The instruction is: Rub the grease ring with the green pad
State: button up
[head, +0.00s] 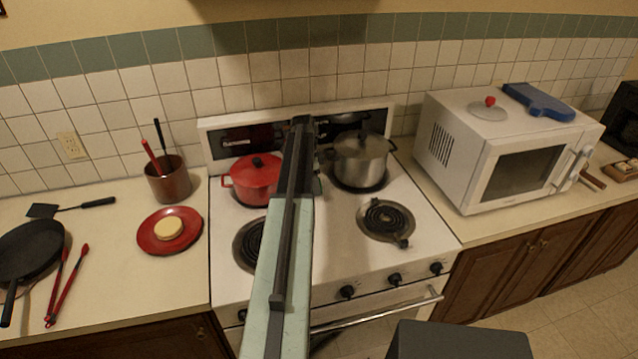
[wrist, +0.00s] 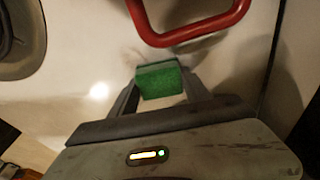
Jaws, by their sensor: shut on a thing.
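The green pad (wrist: 160,82) is held between the two fingertips of my gripper (wrist: 158,90) in the wrist view. My gripper is shut on it, low over the white stove top (wrist: 85,65). I cannot tell whether the pad touches the surface. A faint dark smudge (wrist: 190,57) shows just beyond the pad; I cannot tell if it is the grease ring.
A red pot (head: 253,178) stands at the back left of the stove; a red handle (wrist: 190,35) arches close beyond the pad in the wrist view. A steel pot (head: 360,158) stands at the back right. A microwave (head: 505,150) stands right.

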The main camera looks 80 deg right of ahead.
aim_at(316, 204)
jog(key=shift+s+a+f, duration=0.1)
jog(key=shift+s+a, duration=0.15)
jog(key=shift+a, duration=0.35)
jog(key=shift+s+a+r, duration=0.1)
jog(key=shift+s+a, duration=0.15)
jog(key=shift+a, duration=0.35)
jog(key=shift+s+a+f, duration=0.1)
jog(key=shift+s+a, duration=0.15)
jog(key=shift+a, duration=0.35)
jog(key=shift+s+a, duration=0.45)
jog(key=shift+a, duration=0.4)
jog(key=shift+s+a, duration=0.4)
jog(key=shift+a, duration=0.4)
jog(key=shift+w+a, duration=0.2)
jog(key=shift+w, duration=0.3)
jog(key=shift+w+a, duration=0.2)
jog(key=shift+w, duration=0.25)
jog(key=shift+w+d, duration=0.5)
jog(key=shift+d, duration=0.65)
jog(key=shift+w+d, duration=0.55)
jog(key=shift+d, duration=0.6)
jog(key=shift+w+d, duration=0.5)
jog(key=shift+d, duration=0.65)
notch_tip(316, 204, up, 6)
jog(key=p, duration=0.6)
